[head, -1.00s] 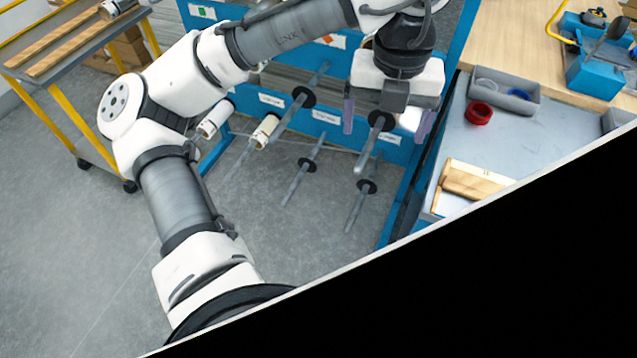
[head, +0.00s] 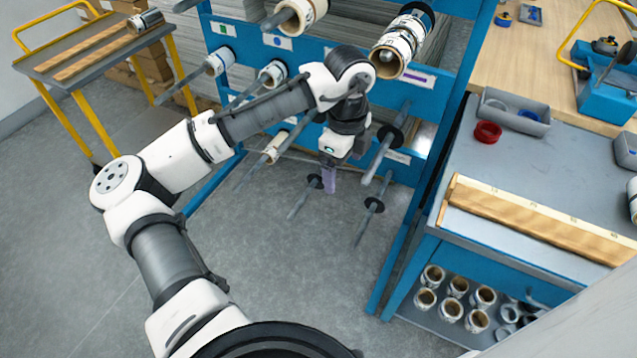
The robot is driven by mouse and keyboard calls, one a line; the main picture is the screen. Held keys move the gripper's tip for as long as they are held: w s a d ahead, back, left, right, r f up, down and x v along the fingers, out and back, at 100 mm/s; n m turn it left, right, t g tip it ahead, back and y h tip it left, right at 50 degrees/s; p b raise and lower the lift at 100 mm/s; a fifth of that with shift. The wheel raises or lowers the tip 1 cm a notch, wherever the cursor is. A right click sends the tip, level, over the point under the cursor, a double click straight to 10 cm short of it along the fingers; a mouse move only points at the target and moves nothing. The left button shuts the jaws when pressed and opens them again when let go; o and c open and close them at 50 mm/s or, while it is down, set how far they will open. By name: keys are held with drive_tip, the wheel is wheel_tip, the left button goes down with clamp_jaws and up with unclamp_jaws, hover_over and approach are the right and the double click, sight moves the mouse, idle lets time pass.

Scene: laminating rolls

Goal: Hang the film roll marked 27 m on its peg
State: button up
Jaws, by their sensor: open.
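A narrow roll (head: 275,146) sits on a peg left of the gripper. I cannot read 27 m on any roll, so I cannot tell which roll it is. The peg labels are too small to read.
More rolls hang higher, including a large one (head: 398,48). A yellow-railed cart (head: 62,62) at left carries a roll (head: 146,21). A grey-topped workbench (head: 550,150) at right has a wooden fence and several rolls (head: 452,308) underneath. Floor before the rack is clear.

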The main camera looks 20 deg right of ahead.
drive_tip(key=w+a+f+n, duration=0.2)
drive_tip(key=f+n, duration=0.1)
drive_tip(key=f, duration=0.1)
drive_tip(key=w+a+f+n+b, duration=0.1)
drive_tip(key=w+f+n, duration=0.1)
drive_tip(key=f+n, duration=0.1)
drive_tip(key=shift+w+a+f, duration=0.2)
drive_tip(key=shift+a+f, duration=0.2)
drive_tip(key=shift+f, duration=0.35)
